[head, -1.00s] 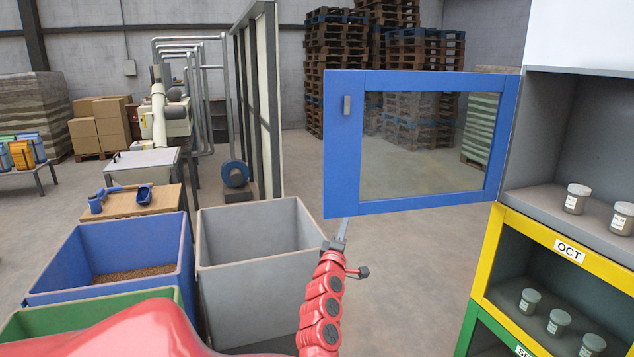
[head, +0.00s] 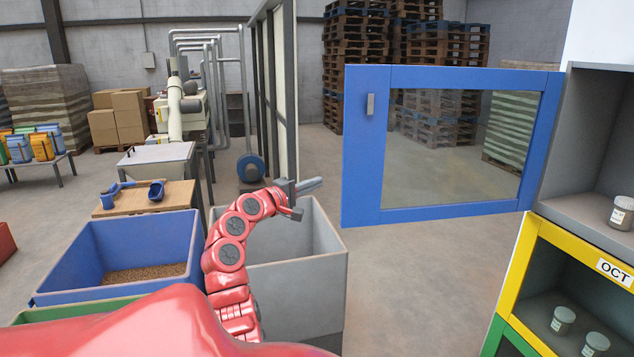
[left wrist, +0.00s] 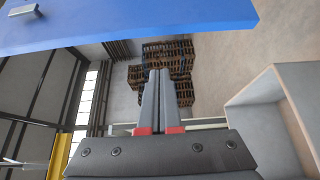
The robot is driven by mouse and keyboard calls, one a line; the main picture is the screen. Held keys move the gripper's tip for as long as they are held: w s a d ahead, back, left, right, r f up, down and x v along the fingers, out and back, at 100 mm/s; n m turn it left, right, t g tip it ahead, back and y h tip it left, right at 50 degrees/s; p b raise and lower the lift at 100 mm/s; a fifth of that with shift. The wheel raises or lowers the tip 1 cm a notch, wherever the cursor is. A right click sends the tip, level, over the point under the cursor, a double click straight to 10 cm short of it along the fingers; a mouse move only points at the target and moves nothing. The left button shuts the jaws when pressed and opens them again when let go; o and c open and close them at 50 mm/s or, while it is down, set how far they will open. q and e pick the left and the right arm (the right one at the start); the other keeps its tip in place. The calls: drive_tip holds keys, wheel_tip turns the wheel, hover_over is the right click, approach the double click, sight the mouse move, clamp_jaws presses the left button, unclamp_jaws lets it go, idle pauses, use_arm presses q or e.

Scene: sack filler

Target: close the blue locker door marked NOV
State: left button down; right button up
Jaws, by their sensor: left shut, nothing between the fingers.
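The blue locker door (head: 364,150) stands wide open to the left of the lockers, with a clear window and a small grey handle (head: 370,105) near its free edge. No NOV label shows on it. Its blue frame also crosses the top of the left wrist view (left wrist: 150,25). My left gripper (head: 316,184) is shut and empty. It is left of the door's free edge, apart from it, above the grey bin. Its closed fingers show in the left wrist view (left wrist: 158,85). My right gripper is not in view.
The open upper compartment (head: 600,140) holds a jar (head: 621,213). Below it is the yellow OCT locker (head: 525,265). A grey bin (head: 325,245) and a blue bin (head: 70,265) with grain stand at left. Floor under the door is clear.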

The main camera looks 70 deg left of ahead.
use_arm(q)
drive_tip(key=w+p, duration=0.4)
drive_tip(key=w, duration=0.2)
idle(0.6)
drive_tip(key=shift+p, duration=0.3)
